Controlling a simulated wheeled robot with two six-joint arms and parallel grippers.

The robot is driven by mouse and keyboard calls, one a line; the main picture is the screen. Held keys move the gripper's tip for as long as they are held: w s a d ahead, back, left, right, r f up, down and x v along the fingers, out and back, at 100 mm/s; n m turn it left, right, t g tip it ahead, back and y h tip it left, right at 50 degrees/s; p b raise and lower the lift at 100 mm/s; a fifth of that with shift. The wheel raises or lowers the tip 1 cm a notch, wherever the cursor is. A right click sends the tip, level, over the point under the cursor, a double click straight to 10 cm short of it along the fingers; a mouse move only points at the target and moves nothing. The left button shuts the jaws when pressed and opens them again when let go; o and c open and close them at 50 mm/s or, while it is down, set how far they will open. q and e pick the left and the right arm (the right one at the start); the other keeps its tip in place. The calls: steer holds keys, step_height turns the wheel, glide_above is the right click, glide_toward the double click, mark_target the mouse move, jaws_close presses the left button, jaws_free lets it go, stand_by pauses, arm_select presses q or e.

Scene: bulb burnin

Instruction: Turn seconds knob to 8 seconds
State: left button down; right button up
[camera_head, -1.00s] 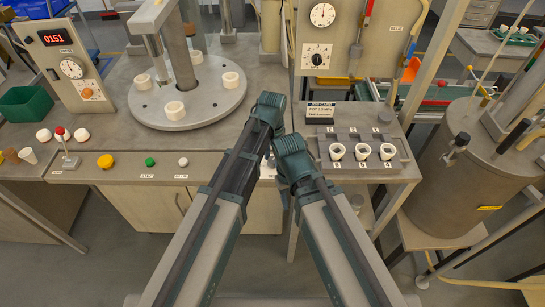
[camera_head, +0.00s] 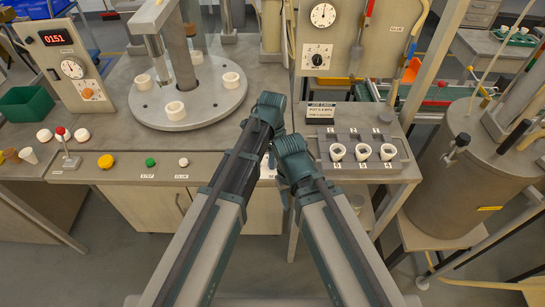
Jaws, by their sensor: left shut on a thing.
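A black knob (camera_head: 317,59) with a white dial plate sits on the upright beige panel (camera_head: 341,60), below a round gauge (camera_head: 322,15). I cannot read which mark it points to. An orange knob (camera_head: 87,93) is on the timer box at the left, under another round gauge (camera_head: 72,68). My left gripper (camera_head: 266,112) is at the far end of the left arm, near the bench's front and apart from both knobs. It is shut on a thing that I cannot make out. My right arm ends just right of it, and its fingers are hidden.
A turntable (camera_head: 220,104) with white cups stands left of my arms. A rack (camera_head: 336,134) with white sockets is at the right, behind it a small sign (camera_head: 321,111). Yellow (camera_head: 105,161) and green (camera_head: 150,162) buttons line the bench front. A metal drum (camera_head: 465,175) stands far right.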

arm_select(q)
steer(key=shift+m, duration=0.6)
steer(key=shift+c, duration=1.9)
jaws_free()
step_height(320, 180, up, 14)
steer(key=p, duration=1.3)
steer(key=shift+p, duration=0.4)
steer(key=shift+f, duration=0.15)
